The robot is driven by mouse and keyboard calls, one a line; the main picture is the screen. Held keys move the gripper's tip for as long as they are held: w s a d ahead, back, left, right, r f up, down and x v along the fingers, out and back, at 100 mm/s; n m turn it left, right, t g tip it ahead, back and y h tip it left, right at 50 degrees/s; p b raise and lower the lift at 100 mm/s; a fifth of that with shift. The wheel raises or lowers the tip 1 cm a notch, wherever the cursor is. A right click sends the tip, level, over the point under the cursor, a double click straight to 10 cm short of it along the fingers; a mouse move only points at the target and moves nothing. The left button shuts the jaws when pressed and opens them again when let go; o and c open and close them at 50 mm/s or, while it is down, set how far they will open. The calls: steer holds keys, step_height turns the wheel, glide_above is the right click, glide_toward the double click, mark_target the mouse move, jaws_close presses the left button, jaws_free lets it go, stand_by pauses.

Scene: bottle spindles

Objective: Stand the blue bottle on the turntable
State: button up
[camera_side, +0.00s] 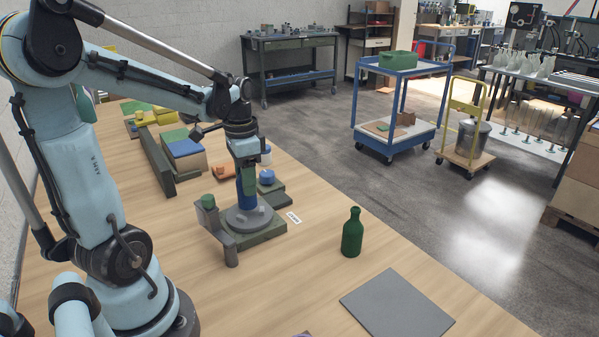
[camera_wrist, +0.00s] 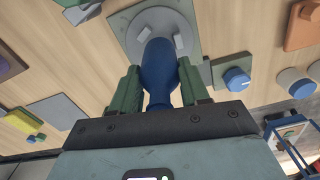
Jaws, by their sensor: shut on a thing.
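The blue bottle (camera_side: 244,198) is upright between the green fingers of my gripper (camera_side: 247,180), which is shut on it. In the wrist view the blue bottle (camera_wrist: 159,62) fills the space between both fingers (camera_wrist: 160,82). The turntable (camera_side: 262,216) is a grey disc on a dark green square base. The bottle's foot is over the disc's middle, among small light grey blocks that also show on the turntable (camera_wrist: 129,35) in the wrist view. I cannot tell whether the foot touches the disc.
A green bottle (camera_side: 352,233) stands to the right, with a grey plate (camera_side: 397,304) in front of it. A grey post-like fixture (camera_side: 223,236) is close to the turntable's left. Blue-topped pieces (camera_side: 267,178) stand just behind. The table's front middle is clear.

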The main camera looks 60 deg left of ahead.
steer(key=shift+f, duration=0.2)
steer(key=shift+f, duration=0.8)
stand_by(0.5)
steer(key=o, duration=1.2)
steer(key=shift+r, duration=0.1)
steer(key=shift+r, duration=3.1)
